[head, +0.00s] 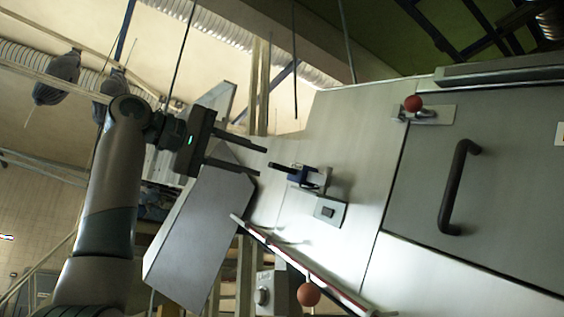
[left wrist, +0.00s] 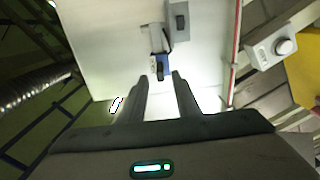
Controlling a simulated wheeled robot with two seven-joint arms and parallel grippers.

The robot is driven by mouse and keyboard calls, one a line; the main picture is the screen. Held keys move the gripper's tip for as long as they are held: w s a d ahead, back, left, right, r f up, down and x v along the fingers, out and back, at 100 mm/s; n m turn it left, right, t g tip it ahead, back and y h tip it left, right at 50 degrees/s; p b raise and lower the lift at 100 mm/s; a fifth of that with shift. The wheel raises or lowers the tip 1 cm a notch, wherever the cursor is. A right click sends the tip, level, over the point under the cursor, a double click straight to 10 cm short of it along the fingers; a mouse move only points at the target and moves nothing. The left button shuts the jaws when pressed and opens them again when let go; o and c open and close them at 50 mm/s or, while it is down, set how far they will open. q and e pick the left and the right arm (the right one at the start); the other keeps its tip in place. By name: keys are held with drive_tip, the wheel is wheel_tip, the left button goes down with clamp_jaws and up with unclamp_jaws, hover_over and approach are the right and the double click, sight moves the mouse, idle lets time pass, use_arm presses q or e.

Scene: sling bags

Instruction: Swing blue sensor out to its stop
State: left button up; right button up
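The blue sensor (head: 301,176) is a small blue and black part on a light metal bracket, fixed to the pale machine panel (head: 335,140). Its dark end points left toward my left gripper (head: 262,161). The gripper is open and empty, its two dark fingers apart and reaching right, with a short gap to the sensor. In the left wrist view the blue sensor (left wrist: 160,68) shows just beyond and between the fingertips (left wrist: 159,77). Whether the fingers overlap it in depth I cannot tell. My right gripper is not in view.
A grey plate with a dark block (head: 328,212) sits just below the sensor. A red-and-white rail (head: 300,265) with a red ball (head: 309,294) runs along the lower panel edge. A door with a black handle (head: 457,187) and a latch with a red knob (head: 413,103) are on the right.

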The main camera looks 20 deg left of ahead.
sight(271, 165)
use_arm(q)
drive_tip(key=p+x, duration=0.3)
drive_tip(key=x, duration=0.5)
drive_tip(key=shift+w+d, duration=0.1)
drive_tip(key=shift+w, duration=0.05)
clamp_jaws()
